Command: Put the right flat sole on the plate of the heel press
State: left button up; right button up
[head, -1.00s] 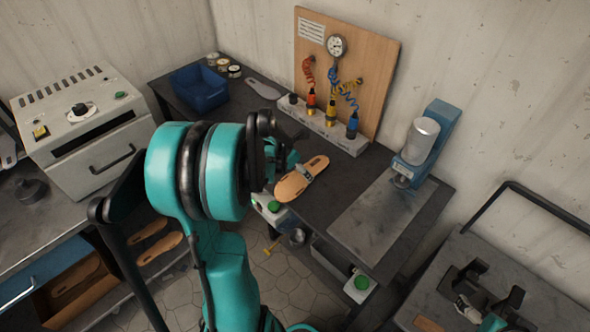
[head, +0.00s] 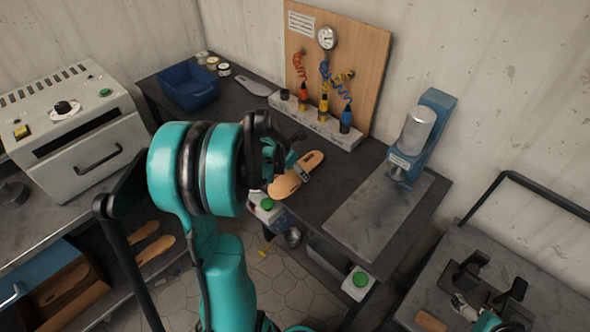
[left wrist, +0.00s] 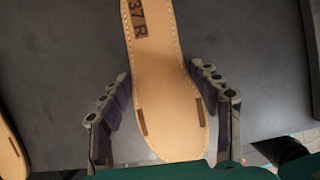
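A tan flat sole (head: 284,186) with a stitched edge lies by the front edge of the middle bench in the head view. In the left wrist view the sole (left wrist: 165,90) is marked 37 R, its wide end toward my palm. My left gripper (left wrist: 160,80) has one finger on each side of it, with narrow gaps showing, so it looks open around the sole. The blue heel press (head: 428,125) with its grey cylinder stands at the bench's right, a bare grey plate (head: 370,215) before it. My right gripper (head: 478,312) is partly cut off at the lower right.
Another tan sole (left wrist: 10,150) shows at the left wrist view's left edge. A blue bin (head: 190,88), a grey sole shape (head: 253,80) and a gauge board (head: 345,70) stand at the back. A white oven (head: 75,130) is at left. A black rail (head: 540,195) borders the right bench.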

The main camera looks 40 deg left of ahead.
pick_arm(q)
jog(key=shift+s+r, duration=0.15)
jog(key=shift+s+a+r+p, duration=0.1)
jog(key=shift+s+r+p, duration=0.75)
jog(key=shift+r+p, duration=0.1)
